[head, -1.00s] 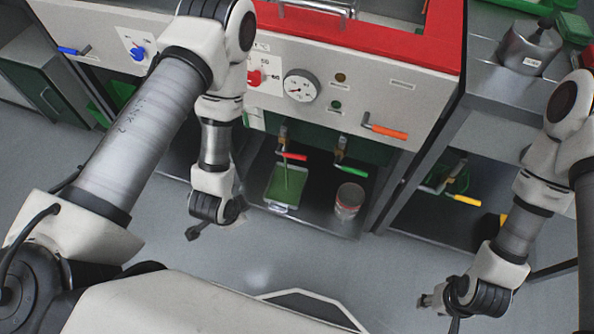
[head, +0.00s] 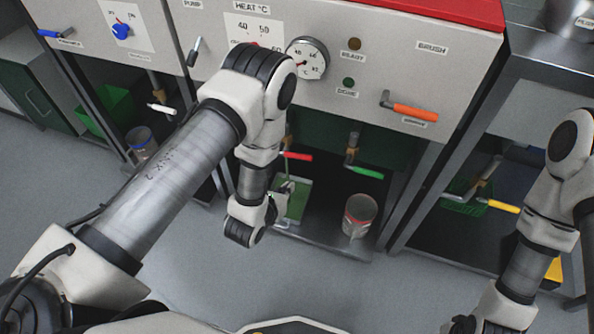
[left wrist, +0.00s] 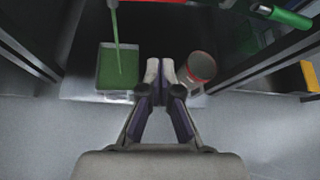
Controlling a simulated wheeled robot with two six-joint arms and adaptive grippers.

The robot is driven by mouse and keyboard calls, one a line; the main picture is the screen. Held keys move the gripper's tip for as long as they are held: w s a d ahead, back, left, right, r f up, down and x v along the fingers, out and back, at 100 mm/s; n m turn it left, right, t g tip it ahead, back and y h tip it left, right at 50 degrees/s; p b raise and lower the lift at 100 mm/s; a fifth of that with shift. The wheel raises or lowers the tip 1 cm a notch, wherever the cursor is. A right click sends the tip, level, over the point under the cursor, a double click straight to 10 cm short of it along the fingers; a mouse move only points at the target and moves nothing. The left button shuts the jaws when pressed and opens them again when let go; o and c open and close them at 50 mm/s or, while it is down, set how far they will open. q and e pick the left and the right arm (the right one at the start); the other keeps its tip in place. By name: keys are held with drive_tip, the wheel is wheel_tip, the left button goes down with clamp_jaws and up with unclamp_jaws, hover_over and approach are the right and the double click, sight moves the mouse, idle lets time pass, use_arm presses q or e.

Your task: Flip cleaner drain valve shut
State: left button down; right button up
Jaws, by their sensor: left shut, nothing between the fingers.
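Under the red-topped machine (head: 330,90) hang a red-handled valve (head: 296,156) and a green-handled valve (head: 364,172). I cannot read which is the cleaner drain. In the left wrist view the red handle (left wrist: 185,2) and green handle (left wrist: 285,15) show at the top edge. A green stream (left wrist: 116,35) falls into a green-filled tray (left wrist: 104,95). My left gripper (left wrist: 166,68) is shut and empty, in front of the valves, between tray and can; its wrist partly hides the tray in the head view. My right gripper (head: 462,324) is at the bottom edge, its jaws unclear.
A can with a reddish rim (head: 359,215) stands right of the tray on the lower shelf. An orange handle (head: 410,112) is on the panel. A yellow handle (head: 504,207) is at right, white (head: 161,109) and blue (head: 48,33) handles at left. The floor in front is clear.

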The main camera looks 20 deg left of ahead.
use_arm(q)
drive_tip(key=b+x, duration=0.3)
drive_tip(key=x, duration=0.7)
drive_tip(key=r, duration=0.4)
drive_tip(key=shift+w+a+p, duration=0.35)
